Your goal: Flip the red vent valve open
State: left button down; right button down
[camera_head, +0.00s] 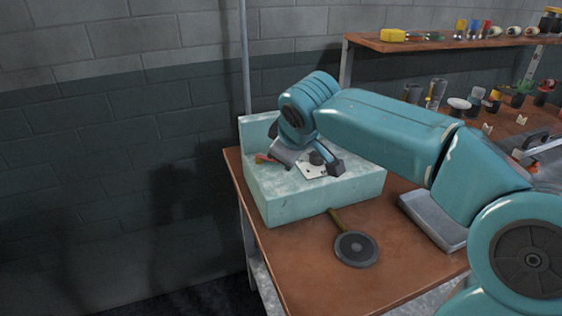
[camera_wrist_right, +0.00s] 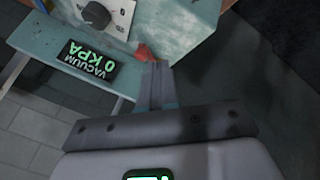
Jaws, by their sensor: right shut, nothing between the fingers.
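The red vent valve (camera_wrist_right: 145,52) shows in the right wrist view as a small red lever at the edge of a pale teal box (camera_wrist_right: 185,30). In the head view a bit of red (camera_head: 263,158) shows on the box (camera_head: 320,195), just left of my gripper. My right gripper (camera_wrist_right: 156,66) is shut and empty. Its fingertips are right at the red lever and overlap its lower end in the picture; I cannot tell if they touch. In the head view the gripper (camera_head: 279,156) is partly hidden by my wrist. My left gripper is not in view.
A display (camera_wrist_right: 90,62) reading "VACUUM 0 KPA" and a dark knob (camera_wrist_right: 97,14) are near the valve. A round dark disc with a handle (camera_head: 356,248) and a grey tray (camera_head: 432,220) lie on the brown table (camera_head: 310,270). A shelf (camera_head: 440,42) with several small items stands behind.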

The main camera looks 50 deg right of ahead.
jog(key=v, duration=0.4)
jog(key=shift+s+d+r, duration=0.1)
jog(key=shift+d+r, duration=0.1)
jog(key=shift+d, duration=0.05)
jog(key=shift+s, duration=0.1)
